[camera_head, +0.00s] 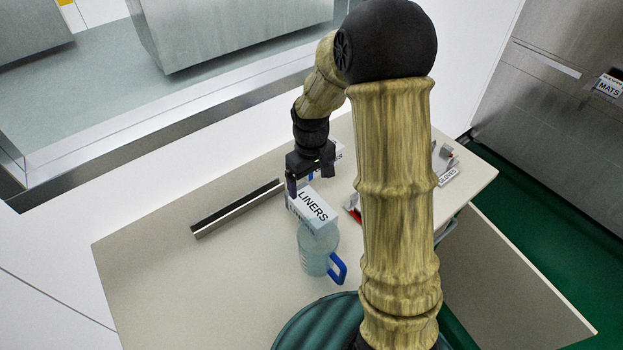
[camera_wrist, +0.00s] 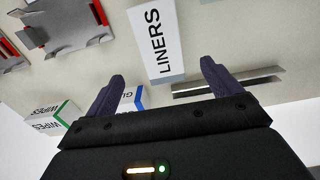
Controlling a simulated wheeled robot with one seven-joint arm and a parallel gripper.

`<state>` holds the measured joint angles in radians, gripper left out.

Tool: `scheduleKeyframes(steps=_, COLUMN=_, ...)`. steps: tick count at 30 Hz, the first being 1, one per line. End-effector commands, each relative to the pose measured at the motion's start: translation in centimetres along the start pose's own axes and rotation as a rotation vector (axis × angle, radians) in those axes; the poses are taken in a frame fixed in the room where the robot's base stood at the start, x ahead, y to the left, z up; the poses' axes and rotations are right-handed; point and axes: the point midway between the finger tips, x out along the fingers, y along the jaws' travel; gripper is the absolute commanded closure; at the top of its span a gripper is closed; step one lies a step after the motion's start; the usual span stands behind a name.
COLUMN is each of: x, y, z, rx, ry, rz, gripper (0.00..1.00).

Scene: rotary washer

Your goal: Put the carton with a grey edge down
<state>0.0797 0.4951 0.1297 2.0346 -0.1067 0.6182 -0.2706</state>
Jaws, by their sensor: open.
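The carton marked LINERS (camera_head: 313,208) is white with a greyish edge and stands on the table behind a clear jug. My gripper (camera_head: 309,182) is open just above its far end. In the wrist view, the carton (camera_wrist: 155,40) lies between and ahead of the two dark fingertips of my gripper (camera_wrist: 163,68), with a gap on each side. Nothing shows gripped. The jug hides part of the carton's near side in the head view.
The clear jug (camera_head: 312,250) with a blue handle stands close in front of the carton. A dark metal strip (camera_head: 238,208) lies to the left. Green-edged WIPES (camera_wrist: 50,118) and blue-edged (camera_wrist: 131,98) cartons are near my gripper. The table's left part (camera_head: 160,260) is clear.

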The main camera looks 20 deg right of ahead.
Motion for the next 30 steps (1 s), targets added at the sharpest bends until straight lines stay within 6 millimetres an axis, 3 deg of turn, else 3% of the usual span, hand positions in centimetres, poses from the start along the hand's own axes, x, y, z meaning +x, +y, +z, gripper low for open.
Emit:
scheduleKeyframes(steps=5, x=-0.9, y=-0.4, z=1.0, rx=0.028, ry=0.017, rz=0.01, gripper=0.1)
scheduleKeyframes(steps=8, x=-2.2, y=-0.9, z=2.8, rx=0.08, ry=0.047, rz=0.023, gripper=0.1)
scheduleKeyframes(steps=15, x=-5.4, y=-3.1, z=9.4, rx=0.273, ry=0.161, rz=0.048, gripper=0.1)
scheduleKeyframes(steps=19, x=-6.1, y=-4.1, z=12.2, rx=0.357, ry=0.209, rz=0.047, gripper=0.1)
scheduleKeyframes(steps=23, x=-6.2, y=-4.5, z=13.3, rx=0.39, ry=0.229, rz=0.045, gripper=0.1)
scheduleKeyframes(steps=29, x=-6.2, y=-4.5, z=13.3, rx=0.392, ry=0.229, rz=0.045, gripper=0.1)
scheduleKeyframes(steps=30, x=-6.2, y=-4.5, z=13.3, rx=0.392, ry=0.229, rz=0.045, gripper=0.14)
